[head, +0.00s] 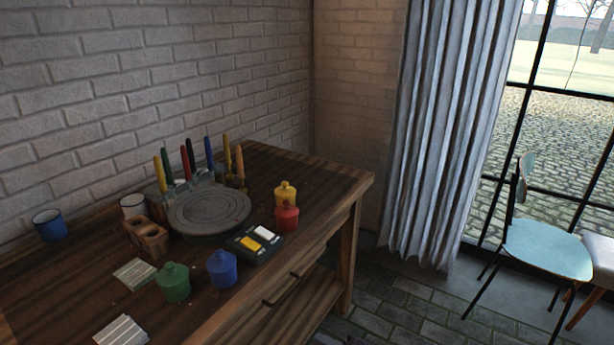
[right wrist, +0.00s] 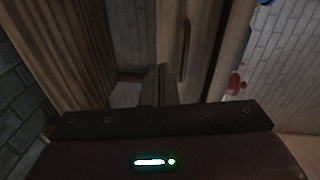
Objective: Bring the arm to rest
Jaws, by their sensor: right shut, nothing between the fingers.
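My right gripper (right wrist: 160,84) shows in the right wrist view with its fingers together and nothing between them. It is apart from the wooden table (head: 320,188), beside the front with the long drawer handle (right wrist: 186,50). In the head view, at most a dark sliver shows at the bottom edge, too small to make out. My left gripper is in neither view.
On the table stand a grey turntable (head: 209,208), upright coloured tools (head: 190,155), and yellow (head: 285,195), red (head: 287,216), blue (head: 222,268) and green (head: 173,283) jars. A pale blue chair (head: 545,248) stands by the window. Floor (head: 400,300) right of the table is open.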

